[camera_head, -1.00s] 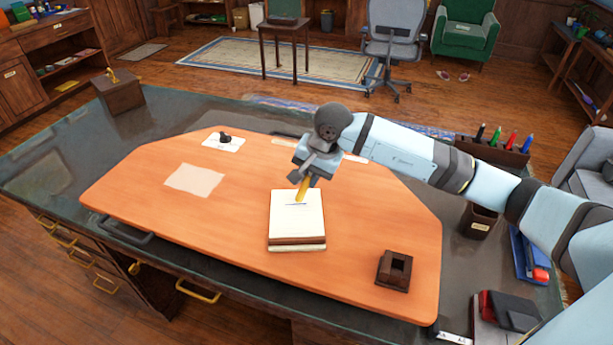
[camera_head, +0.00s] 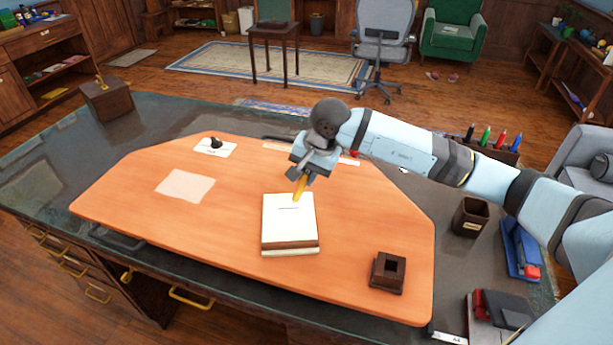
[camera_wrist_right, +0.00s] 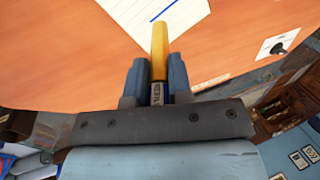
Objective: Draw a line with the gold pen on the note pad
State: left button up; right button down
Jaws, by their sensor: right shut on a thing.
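The note pad (camera_head: 290,225) lies on the orange desk mat, with a short dark line on the upper part of its white page. It also shows in the right wrist view (camera_wrist_right: 140,10), with part of the line visible. My right gripper (camera_head: 303,175) is shut on the gold pen (camera_head: 299,188) over the pad's far edge. The pen points down to the page; I cannot tell whether its tip touches. The right wrist view shows the pen (camera_wrist_right: 159,50) between the two fingers (camera_wrist_right: 159,78). My left gripper is not in view.
The orange mat (camera_head: 130,195) covers much of the dark desk. A brown square holder (camera_head: 388,272) stands right of the pad. A paper sheet (camera_head: 185,185) and a card with a black stamp (camera_head: 215,147) lie left. A pen rack (camera_head: 490,145) and dark cup (camera_head: 470,218) stand right.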

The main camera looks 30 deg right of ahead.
jog(key=shift+r+p, duration=0.9)
jog(key=shift+r, duration=2.3)
